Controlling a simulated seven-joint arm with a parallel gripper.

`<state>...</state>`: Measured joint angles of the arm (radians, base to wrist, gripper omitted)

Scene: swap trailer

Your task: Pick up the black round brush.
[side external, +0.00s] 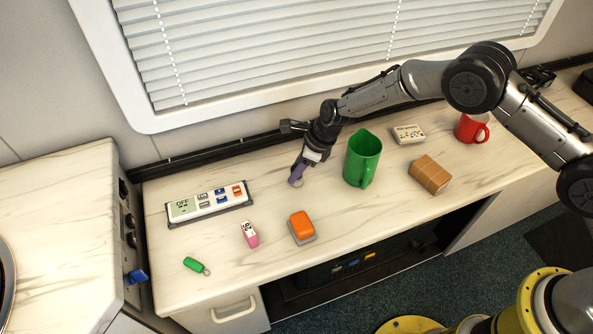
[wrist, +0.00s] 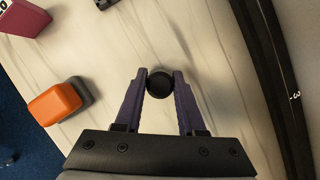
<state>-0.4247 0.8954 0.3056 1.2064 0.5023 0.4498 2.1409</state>
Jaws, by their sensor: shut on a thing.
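The black round brush (wrist: 160,82) shows in the wrist view as a dark round top between the two purple fingertips. My gripper (wrist: 160,88) is shut on it, with one finger touching each side. In the side external view my gripper (side external: 296,178) points down at the counter, left of the green pitcher. The brush is mostly hidden by the fingers there, and I cannot tell whether it touches the counter.
The green pitcher (side external: 362,158) stands close to the right of my gripper. An orange and grey block (side external: 302,226), a pink item (side external: 249,234), a green tag (side external: 193,265) and a button panel (side external: 209,203) lie to the left and front. The wall and window are behind.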

